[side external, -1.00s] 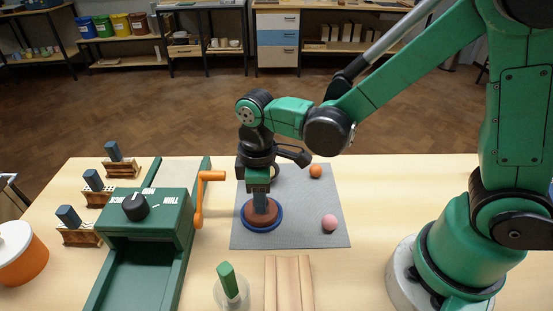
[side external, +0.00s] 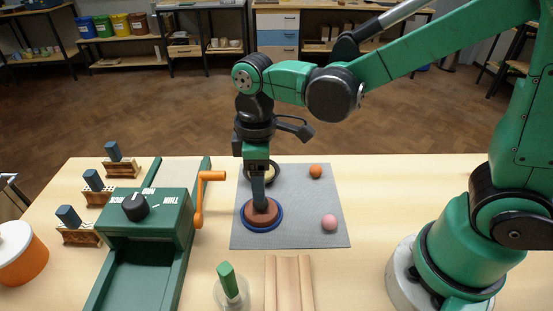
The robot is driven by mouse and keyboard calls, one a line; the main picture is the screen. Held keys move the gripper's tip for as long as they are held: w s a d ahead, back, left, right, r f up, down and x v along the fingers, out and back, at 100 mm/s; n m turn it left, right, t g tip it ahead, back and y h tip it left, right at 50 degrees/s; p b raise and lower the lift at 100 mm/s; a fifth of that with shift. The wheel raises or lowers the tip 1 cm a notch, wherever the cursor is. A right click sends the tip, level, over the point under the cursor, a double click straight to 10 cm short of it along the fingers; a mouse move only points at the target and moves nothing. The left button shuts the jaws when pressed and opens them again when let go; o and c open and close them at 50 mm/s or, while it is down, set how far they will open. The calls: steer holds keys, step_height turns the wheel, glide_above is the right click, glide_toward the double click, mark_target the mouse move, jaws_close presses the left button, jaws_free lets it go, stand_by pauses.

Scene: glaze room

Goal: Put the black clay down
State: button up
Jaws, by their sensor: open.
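My gripper (side external: 257,172) points down over the blue-rimmed dish (side external: 247,226) on the grey mat. Its jaws are open. A reddish-brown disc (side external: 261,217) lies in the dish. A narrow blue-grey upright piece (side external: 258,192) shows between the green palm and the disc; I cannot tell whether it is a finger or a separate block. No black clay can be made out; it may be hidden by my gripper or the upright piece.
The grey mat (side external: 298,205) also holds an orange ball (side external: 316,171) and a pink ball (side external: 329,222), with bare mat between. A green machine (side external: 144,222) with an orange crank (side external: 204,195) stands left. A jar (side external: 231,294) and wooden strips (side external: 289,282) lie in front.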

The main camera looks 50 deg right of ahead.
step_height(320, 180, up, 7)
steer(key=s+d+f+m+t, duration=0.1)
steer(key=s+d+m+t, duration=0.1)
steer(key=d+m+t, duration=0.5)
steer(key=shift+s+d+f+m, duration=0.2)
steer(key=shift+s+d+m, duration=0.2)
steer(key=shift+d+m, duration=0.5)
steer(key=shift+a, duration=0.15)
steer(key=shift+a, duration=0.1)
steer(key=c, duration=0.6)
steer(key=shift+w+a+r, duration=0.15)
steer(key=shift+a, duration=0.1)
jaws_close()
steer(key=shift+w+a+f+n+g, duration=0.55)
steer(key=shift+w+a+n+g, duration=0.8)
steer(key=shift+a+g, duration=2.4)
steer(key=shift+t, duration=0.25)
steer(key=shift+a+f, duration=0.2)
steer(key=shift+f, duration=2.75)
